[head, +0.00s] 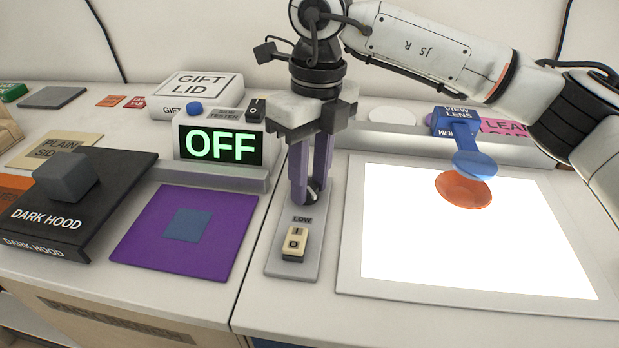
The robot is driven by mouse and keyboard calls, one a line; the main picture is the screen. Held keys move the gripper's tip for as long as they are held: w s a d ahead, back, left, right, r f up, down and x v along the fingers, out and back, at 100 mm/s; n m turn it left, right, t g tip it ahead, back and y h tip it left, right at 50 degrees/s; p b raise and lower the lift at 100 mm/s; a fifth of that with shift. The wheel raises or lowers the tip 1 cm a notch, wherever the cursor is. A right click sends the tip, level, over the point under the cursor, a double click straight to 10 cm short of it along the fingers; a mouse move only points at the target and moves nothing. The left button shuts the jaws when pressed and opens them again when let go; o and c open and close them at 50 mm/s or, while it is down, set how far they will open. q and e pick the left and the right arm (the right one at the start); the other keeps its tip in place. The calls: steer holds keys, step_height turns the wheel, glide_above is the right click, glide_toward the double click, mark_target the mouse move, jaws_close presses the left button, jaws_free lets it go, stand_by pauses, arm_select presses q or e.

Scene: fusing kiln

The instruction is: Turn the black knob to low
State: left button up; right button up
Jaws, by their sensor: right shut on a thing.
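My right gripper (309,196) points straight down over a narrow grey control strip (290,266). Its two purple fingers are shut on a small dark knob (311,197), which is mostly hidden between the fingertips. The label LOW (302,219) is on the strip just in front of the fingertips. Other markings around the knob are hidden by the fingers, and which way the knob points cannot be told. A cream rocker switch (295,243) marked I and 0 sits nearer on the same strip. My left gripper does not show.
A bright white light panel (470,250) lies right of the strip, with an orange disc (464,190) and a blue View Lens (462,135). Left are a tester reading OFF (220,147), a purple sheet (150,235) and a Dark Hood box (105,190).

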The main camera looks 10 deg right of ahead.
mark_target(315, 187)
steer(key=m+b, duration=0.1)
steer(key=m, duration=0.5)
steer(key=shift+t, duration=0.3)
steer(key=shift+r, duration=0.1)
stand_by(0.3)
steer(key=o, duration=1.1)
steer(key=shift+c, duration=0.2)
steer(key=shift+s, duration=0.1)
step_height(315, 187, up, 10)
steer(key=p, duration=0.1)
steer(key=shift+d, duration=0.35)
